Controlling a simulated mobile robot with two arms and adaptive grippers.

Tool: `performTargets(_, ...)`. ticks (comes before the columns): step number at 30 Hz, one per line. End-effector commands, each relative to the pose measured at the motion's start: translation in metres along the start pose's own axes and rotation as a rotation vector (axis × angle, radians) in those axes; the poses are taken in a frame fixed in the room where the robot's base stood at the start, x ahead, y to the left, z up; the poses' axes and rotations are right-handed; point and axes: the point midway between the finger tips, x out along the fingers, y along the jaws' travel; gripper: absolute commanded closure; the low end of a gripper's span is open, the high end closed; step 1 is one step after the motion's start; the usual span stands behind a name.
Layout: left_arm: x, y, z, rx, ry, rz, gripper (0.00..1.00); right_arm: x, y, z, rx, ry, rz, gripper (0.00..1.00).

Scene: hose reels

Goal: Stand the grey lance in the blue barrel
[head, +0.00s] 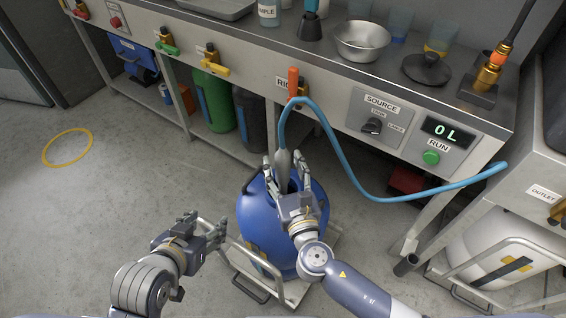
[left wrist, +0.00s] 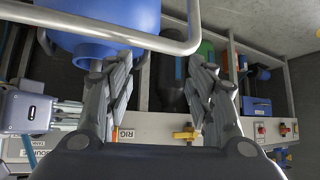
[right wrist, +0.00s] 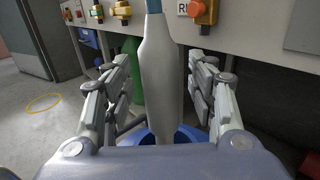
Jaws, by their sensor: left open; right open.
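The grey lance (head: 284,166) stands upright with its lower end inside the mouth of the blue barrel (head: 258,222). A blue hose (head: 338,150) runs from its top. In the right wrist view the lance (right wrist: 160,75) is between the fingers of my right gripper (right wrist: 162,95), which are apart with gaps on both sides. My right gripper (head: 285,180) is open at the barrel's top. My left gripper (head: 208,232) is open and empty, left of the barrel beside the cart handle. The left wrist view shows the barrel's side (left wrist: 110,25). The lance's bottom end is hidden.
The barrel stands on a cart with a metal handle (head: 245,255). A steel bench (head: 260,50) with valves and a control panel (head: 440,142) is behind. Green (head: 212,100) and dark (head: 250,118) containers stand under it. Floor at left is clear.

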Motion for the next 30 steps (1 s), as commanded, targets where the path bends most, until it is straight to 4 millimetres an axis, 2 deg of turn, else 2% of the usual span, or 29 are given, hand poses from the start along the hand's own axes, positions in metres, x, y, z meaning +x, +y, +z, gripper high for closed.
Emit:
performTargets(9, 0.001, -0.001, -0.001, -0.002, 0.003, -0.002, 0.5, -0.067, 0.0, -0.001, 0.001, 0.004, 0.001, 0.48)
performTargets(15, 0.001, -0.001, -0.002, -0.003, 0.003, -0.002, 0.5, -0.098, 0.0, 0.0, 0.0, 0.002, 0.0, 0.48)
performTargets(21, 0.001, -0.001, -0.002, -0.003, 0.004, -0.002, 0.5, -0.11, 0.0, 0.001, 0.002, -0.001, 0.001, 0.48)
performTargets(30, 0.001, -0.001, -0.002, -0.003, 0.003, -0.002, 0.5, -0.11, 0.0, 0.001, 0.001, -0.002, 0.001, 0.48)
